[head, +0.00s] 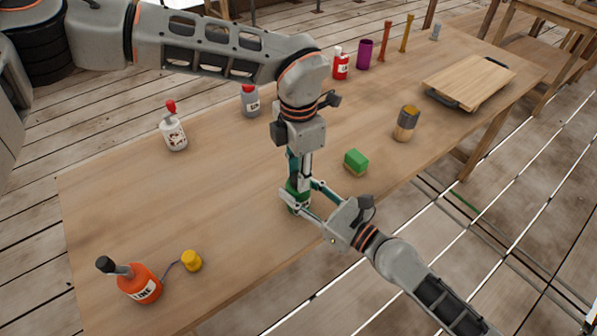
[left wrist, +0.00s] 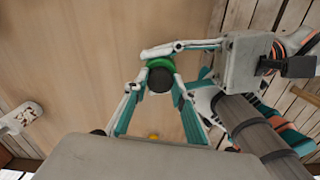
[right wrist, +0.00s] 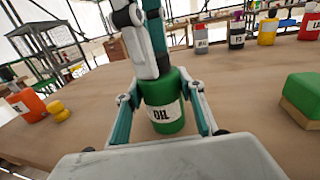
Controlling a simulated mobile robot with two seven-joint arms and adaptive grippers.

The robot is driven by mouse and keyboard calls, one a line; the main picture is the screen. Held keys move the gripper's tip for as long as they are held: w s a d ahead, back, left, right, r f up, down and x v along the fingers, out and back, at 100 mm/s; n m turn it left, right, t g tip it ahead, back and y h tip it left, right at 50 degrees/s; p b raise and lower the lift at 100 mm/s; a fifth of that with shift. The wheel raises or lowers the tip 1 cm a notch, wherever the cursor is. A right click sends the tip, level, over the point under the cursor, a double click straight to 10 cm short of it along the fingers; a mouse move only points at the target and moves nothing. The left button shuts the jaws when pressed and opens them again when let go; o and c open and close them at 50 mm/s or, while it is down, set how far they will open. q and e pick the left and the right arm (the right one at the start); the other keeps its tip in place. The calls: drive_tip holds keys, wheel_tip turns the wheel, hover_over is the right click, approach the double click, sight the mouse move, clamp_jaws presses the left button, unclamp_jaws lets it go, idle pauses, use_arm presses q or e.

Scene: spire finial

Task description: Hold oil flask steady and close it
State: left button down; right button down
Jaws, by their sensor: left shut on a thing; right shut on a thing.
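The green oil flask (right wrist: 166,120) with its white OIL label stands upright on the table. My right gripper (head: 300,203) is shut around its body from the side; its fingers flank the flask in the right wrist view. My left gripper (head: 299,178) points straight down from above, shut at the flask's top. In the left wrist view a dark round cap (left wrist: 160,79) sits between the left fingers, over the green flask shoulder (left wrist: 160,64). In the head view the fingers hide most of the flask, and I cannot tell how tightly the cap is seated.
A green-and-tan sponge (head: 356,161) and a brown jar (head: 406,123) stand right of the flask. An orange bottle (head: 139,283) and a yellow cap (head: 191,261) are at front left. A white bottle (head: 173,132) stands behind. A cutting board (head: 471,81) lies far right.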

use_arm(q)
drive_tip(key=m, duration=0.3)
drive_tip(key=shift+m, duration=0.3)
drive_tip(key=c, duration=1.6)
unclamp_jaws()
wheel_tip(320, 180, up, 12)
use_arm(e)
drive_tip(key=c, duration=1.2)
unclamp_jaws()
drive_tip(key=shift+s+d, duration=0.1)
